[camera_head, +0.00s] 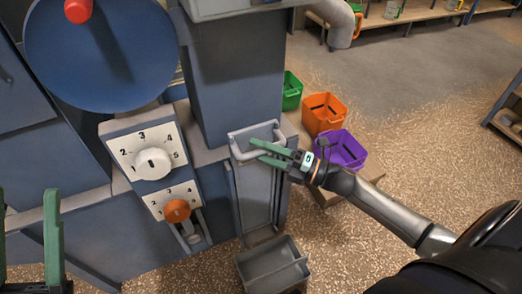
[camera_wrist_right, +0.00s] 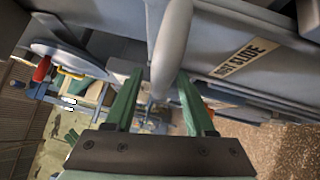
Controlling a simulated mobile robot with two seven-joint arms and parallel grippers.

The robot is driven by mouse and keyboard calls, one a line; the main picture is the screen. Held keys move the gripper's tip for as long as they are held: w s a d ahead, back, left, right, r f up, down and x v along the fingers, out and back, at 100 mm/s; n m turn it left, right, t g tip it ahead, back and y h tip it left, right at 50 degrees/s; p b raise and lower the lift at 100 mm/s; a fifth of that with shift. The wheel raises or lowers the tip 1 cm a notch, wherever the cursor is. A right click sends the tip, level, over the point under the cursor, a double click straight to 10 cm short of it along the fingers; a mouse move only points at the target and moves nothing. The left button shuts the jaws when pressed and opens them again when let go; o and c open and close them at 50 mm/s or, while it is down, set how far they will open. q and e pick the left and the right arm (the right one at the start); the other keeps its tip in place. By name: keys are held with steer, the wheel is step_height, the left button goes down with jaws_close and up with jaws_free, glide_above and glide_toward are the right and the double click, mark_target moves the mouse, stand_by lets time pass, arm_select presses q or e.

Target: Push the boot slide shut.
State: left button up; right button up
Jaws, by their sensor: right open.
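The boot slide (camera_head: 257,195) is a grey upright panel on the front of the blue machine, with a pale bar handle (camera_head: 243,154) at its top. A partly legible slide label (camera_wrist_right: 240,57) shows on it in the right wrist view. My right gripper (camera_head: 254,150) is open at the handle. In the right wrist view, the handle bar (camera_wrist_right: 170,45) runs between the two green fingers; I cannot tell whether they touch it. My left gripper (camera_head: 27,195) is open and empty at the lower left edge of the head view.
A grey bin (camera_head: 272,266) stands below the slide. Green (camera_head: 291,91), orange (camera_head: 324,113) and purple (camera_head: 340,149) buckets stand behind my right gripper. A white dial (camera_head: 153,163) and an orange knob (camera_head: 176,210) are left of the slide. Grain-strewn floor lies open at right.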

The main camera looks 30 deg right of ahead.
jaws_close()
stand_by(0.4)
stand_by(1.0)
